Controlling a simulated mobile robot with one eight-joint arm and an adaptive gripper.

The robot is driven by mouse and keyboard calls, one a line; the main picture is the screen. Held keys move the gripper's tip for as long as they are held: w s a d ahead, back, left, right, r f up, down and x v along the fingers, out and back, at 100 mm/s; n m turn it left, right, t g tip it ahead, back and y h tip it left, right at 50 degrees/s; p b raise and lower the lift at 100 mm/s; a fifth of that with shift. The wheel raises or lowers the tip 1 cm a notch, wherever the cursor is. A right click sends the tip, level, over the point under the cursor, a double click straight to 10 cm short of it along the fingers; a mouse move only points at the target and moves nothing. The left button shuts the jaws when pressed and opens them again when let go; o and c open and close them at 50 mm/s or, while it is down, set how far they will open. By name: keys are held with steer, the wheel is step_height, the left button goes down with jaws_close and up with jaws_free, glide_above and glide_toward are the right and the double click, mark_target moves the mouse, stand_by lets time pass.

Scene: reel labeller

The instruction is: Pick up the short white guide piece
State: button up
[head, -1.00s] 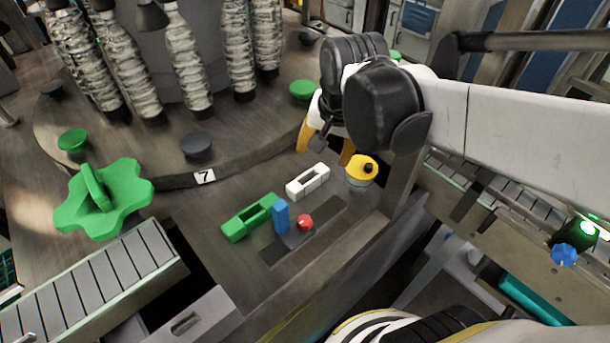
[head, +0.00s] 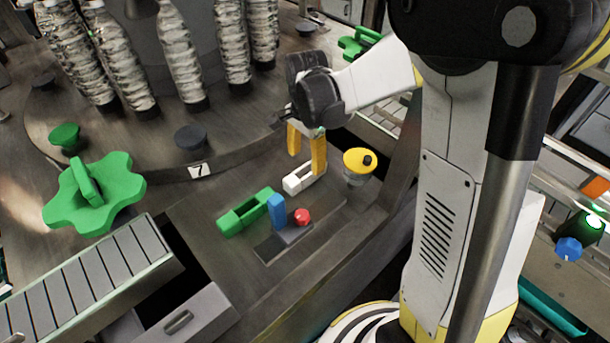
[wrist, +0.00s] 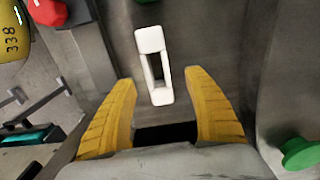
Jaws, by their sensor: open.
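The short white guide piece (head: 298,179) lies on the grey metal bench, to the right of the longer green piece (head: 246,212). It is a small block with a slot through its middle. In the wrist view the white piece (wrist: 153,66) lies lengthwise, ahead of and between my two yellow fingers. My gripper (head: 307,155) is open and empty, above the white piece in the head view, its near finger covering part of the piece's right end. In the wrist view my gripper (wrist: 166,100) shows a wide gap between its fingertips.
A large green star-shaped knob (head: 92,193) is at the left. Wrapped bottles (head: 180,55) stand behind.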

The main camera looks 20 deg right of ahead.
mark_target(306, 173)
steer(key=f, duration=0.1)
steer(key=f+b, duration=0.1)
steer(key=f, duration=0.3)
steer(key=shift+s+a+f, duration=0.1)
steer(key=shift+s+a, duration=0.05)
steer(key=shift+s, duration=0.1)
jaws_close()
